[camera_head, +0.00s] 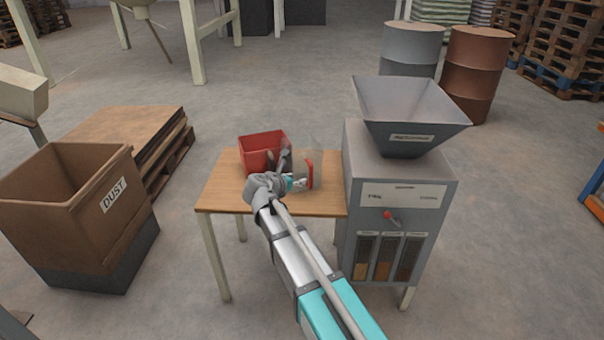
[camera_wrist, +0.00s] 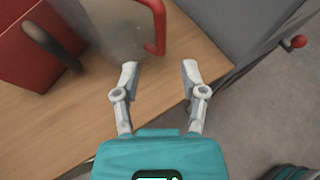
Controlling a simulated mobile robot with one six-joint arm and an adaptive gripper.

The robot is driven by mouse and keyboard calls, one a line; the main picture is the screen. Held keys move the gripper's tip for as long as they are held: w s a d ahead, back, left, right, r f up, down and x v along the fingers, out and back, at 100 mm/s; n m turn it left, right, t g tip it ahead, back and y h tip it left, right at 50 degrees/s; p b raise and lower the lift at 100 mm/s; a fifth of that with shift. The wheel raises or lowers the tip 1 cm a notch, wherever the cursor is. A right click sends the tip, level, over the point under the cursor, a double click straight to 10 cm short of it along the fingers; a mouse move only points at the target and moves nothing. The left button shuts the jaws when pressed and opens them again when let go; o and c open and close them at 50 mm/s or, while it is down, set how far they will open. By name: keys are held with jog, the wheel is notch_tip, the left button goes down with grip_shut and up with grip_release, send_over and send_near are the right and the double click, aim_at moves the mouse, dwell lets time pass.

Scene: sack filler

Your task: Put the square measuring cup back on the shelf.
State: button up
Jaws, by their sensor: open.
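Two handled vessels stand on the small wooden table (camera_head: 225,195). One is a red, square-sided container (camera_head: 262,143) with a dark handle; it is also at the upper left in the wrist view (camera_wrist: 28,45). The other is a clear, see-through vessel (camera_head: 314,150) with a red handle, also in the wrist view (camera_wrist: 105,25). I cannot tell for sure which is the square measuring cup. My gripper (camera_wrist: 160,72) is open and empty, its fingertips just short of the red handle, one to each side. No shelf is clearly identifiable.
A grey machine (camera_head: 400,170) with a hopper (camera_head: 410,105) and a red-knobbed lever (camera_head: 388,215) adjoins the table's right side. A brown bin marked DUST (camera_head: 60,215) and a pallet stack stand left. Two drums are behind. An orange frame (camera_head: 595,170) is at the right edge.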

jog(key=shift+v, duration=1.15)
jog(key=s+d+f+m+g+y, duration=0.1)
jog(key=s+d+f+m+g, duration=0.3)
jog(key=d+m, duration=0.4)
jog(key=s+d+f+m+g, duration=0.3)
jog(key=s+d+f+m, duration=0.15)
jog(key=d+m, duration=0.4)
jog(key=s+d+f+m+g+y, duration=0.1)
jog(key=s+d+m+g+y, duration=0.1)
jog(key=s+m, duration=0.4)
jog(key=s+d+f+m+g+y, duration=0.2)
jog(key=s+d+m+y, duration=0.2)
jog(key=s+d+m, duration=0.2)
jog(key=s+m, duration=0.1)
jog(key=s, duration=0.1)
jog(key=shift+s+d, duration=0.2)
jog(key=shift+s, duration=0.1)
jog(key=shift+m+p, duration=0.25)
jog(key=shift+p, duration=0.05)
notch_tip(320, 180, up, 25)
jog(key=p, duration=2.5)
jog(key=shift+r, duration=0.25)
